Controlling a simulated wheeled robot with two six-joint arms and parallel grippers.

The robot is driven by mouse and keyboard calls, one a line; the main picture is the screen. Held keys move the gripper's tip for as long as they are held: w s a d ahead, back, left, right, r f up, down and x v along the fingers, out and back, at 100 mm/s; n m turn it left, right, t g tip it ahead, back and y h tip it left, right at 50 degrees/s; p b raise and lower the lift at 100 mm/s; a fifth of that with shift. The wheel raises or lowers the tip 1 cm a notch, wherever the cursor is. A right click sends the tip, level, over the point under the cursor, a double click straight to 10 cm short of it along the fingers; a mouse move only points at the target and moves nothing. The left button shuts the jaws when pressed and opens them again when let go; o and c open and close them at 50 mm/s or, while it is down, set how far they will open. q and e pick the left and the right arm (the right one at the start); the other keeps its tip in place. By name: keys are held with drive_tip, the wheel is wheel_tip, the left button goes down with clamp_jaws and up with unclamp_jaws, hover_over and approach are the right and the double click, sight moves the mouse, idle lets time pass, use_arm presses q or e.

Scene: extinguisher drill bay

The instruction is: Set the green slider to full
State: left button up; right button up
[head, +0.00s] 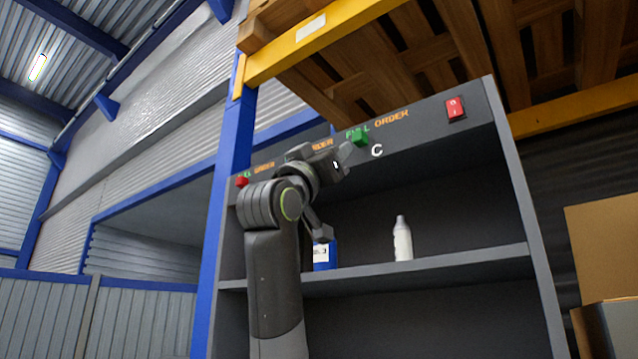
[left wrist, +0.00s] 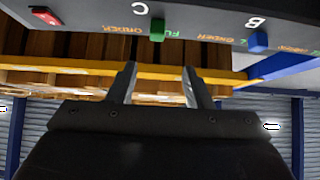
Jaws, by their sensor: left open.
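The green slider (head: 358,138) sits on the dark front panel of the shelf unit, by the green FULL lettering and left of the orange ORDER lettering in the head view. The letter C is below it. The green slider (left wrist: 157,29) also shows in the left wrist view, above the gap between the fingertips and not between them. My left gripper (head: 346,153) is open and empty, close below and left of the slider in the head view. Whether it touches the slider cannot be told. My right gripper is in neither view.
A red slider (head: 242,181) is at the panel's left, a blue slider (left wrist: 258,41) beside the green one, and a red rocker switch (head: 455,108) at the right. A white bottle (head: 402,239) and a blue container (head: 324,255) stand on the shelf. Wooden pallets (head: 400,50) overhang above.

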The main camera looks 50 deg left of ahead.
use_arm(q)
drive_tip(key=shift+b+v, duration=0.8)
drive_tip(key=shift+v, duration=1.2)
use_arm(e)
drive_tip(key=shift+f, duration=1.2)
use_arm(q)
drive_tip(key=shift+a, duration=0.1)
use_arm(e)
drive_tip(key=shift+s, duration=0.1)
